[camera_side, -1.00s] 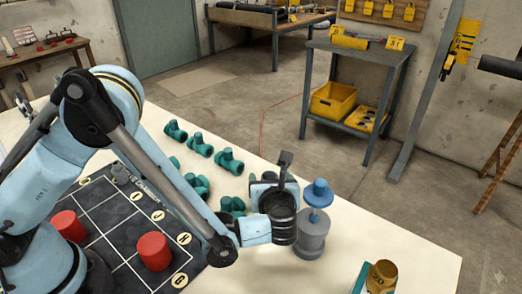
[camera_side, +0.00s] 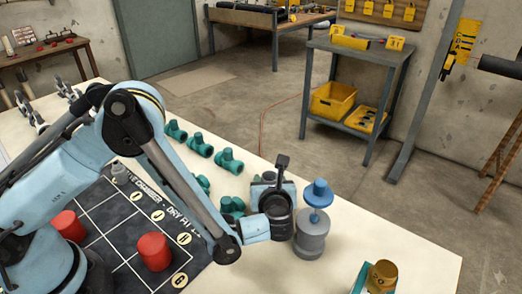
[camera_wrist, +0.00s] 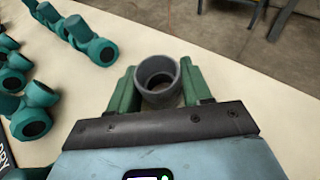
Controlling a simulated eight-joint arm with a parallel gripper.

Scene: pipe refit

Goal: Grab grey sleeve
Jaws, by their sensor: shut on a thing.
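The grey sleeve (camera_wrist: 157,99), a short hollow ring, is between the two green fingers of my gripper (camera_wrist: 160,76) in the wrist view. The fingers press on its left and right sides, and its open top faces the camera. My gripper is shut on it. In the side view my gripper (camera_side: 268,186) is low over the pale table, behind my dark wrist. I cannot make out the sleeve clearly there, and the wrist hides most of that spot. I cannot tell whether the sleeve touches the table.
A grey cylinder with a blue top (camera_side: 312,236) stands close to the right of my wrist. Several green pipe fittings (camera_side: 229,161) lie behind and left. Red cylinders (camera_side: 154,251) stand on a dark marked mat (camera_side: 112,235). A brass part (camera_side: 382,275) is at front right.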

